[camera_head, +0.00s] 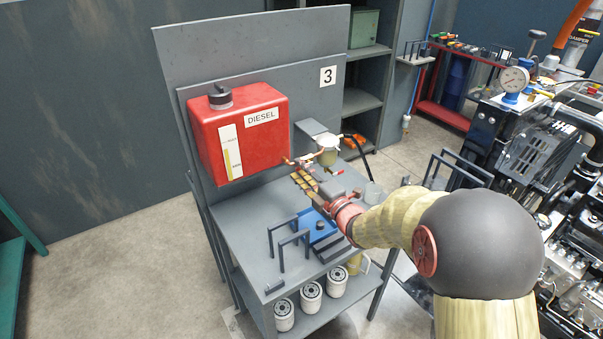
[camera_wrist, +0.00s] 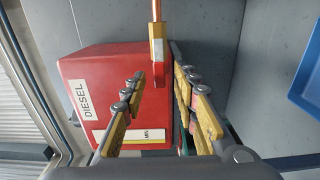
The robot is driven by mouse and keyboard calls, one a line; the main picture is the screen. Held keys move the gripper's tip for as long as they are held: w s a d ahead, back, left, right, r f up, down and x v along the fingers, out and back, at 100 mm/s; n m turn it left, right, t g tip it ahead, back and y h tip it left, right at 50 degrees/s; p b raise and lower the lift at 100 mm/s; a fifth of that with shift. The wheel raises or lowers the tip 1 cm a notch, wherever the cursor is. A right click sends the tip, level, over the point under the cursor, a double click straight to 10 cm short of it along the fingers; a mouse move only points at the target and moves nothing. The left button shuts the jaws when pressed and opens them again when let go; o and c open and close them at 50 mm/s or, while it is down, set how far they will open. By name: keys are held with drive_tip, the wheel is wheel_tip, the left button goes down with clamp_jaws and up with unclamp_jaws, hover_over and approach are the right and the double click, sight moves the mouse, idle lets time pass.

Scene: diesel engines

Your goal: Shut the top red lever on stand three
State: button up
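Stand three carries a number 3 plate (camera_head: 328,76) and a red diesel tank (camera_head: 240,130), which also fills the left of the wrist view (camera_wrist: 105,70). A copper pipe (camera_wrist: 157,10) leads to a brass valve (camera_wrist: 157,32) with a red lever (camera_wrist: 158,75). In the wrist view the lever appears to run in line with the pipe. In the head view the valve (camera_head: 290,161) is small, by the tank's lower right corner. My gripper (camera_head: 299,175) is open there; in the wrist view its fingers (camera_wrist: 160,80) lie on either side of the lever. Contact cannot be told.
A filter with a pale bowl (camera_head: 327,156) is just right of my gripper. Below are the grey bench top (camera_head: 235,215), a blue tray (camera_head: 322,232) and dark upright handles (camera_head: 290,240). White filters (camera_head: 311,297) stand on the lower shelf. An engine (camera_head: 530,140) stands at right.

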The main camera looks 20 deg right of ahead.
drive_tip(key=c, duration=0.3)
clamp_jaws()
idle(0.4)
